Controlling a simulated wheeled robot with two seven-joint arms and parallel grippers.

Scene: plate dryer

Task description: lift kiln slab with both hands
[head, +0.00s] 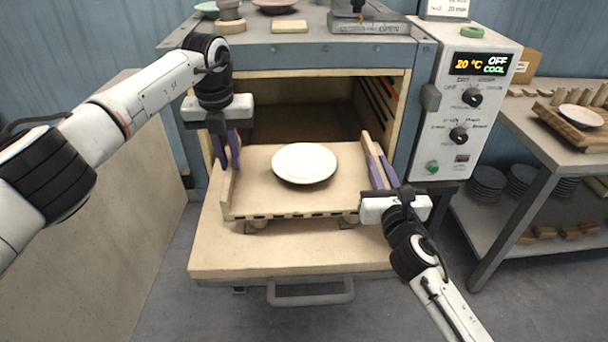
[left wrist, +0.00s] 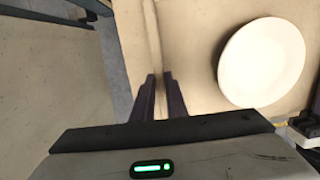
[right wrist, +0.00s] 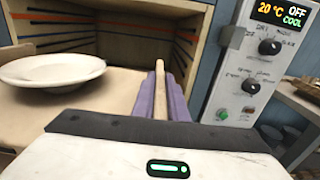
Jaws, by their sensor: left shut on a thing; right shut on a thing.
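The kiln slab (head: 258,203) is a cream board with raised side rails and a slotted front edge. It is at the kiln mouth, above the lowered door; small feet or supports show under it. A white plate (head: 304,163) lies on it, also in the left wrist view (left wrist: 262,62) and right wrist view (right wrist: 52,70). My left gripper (head: 227,162) is shut on the slab's left rail, which runs between its fingers in the left wrist view (left wrist: 160,97). My right gripper (head: 382,172) is shut on the right rail, seen between purple fingers in the right wrist view (right wrist: 168,98).
The kiln's lowered door (head: 290,255) with a grey handle lies below the slab. The control panel (head: 465,105) reads 20 °C, OFF, COOL, close to my right gripper. A side table (head: 560,135) with boards and dark plates stands at right. The kiln chamber (head: 305,110) behind is empty.

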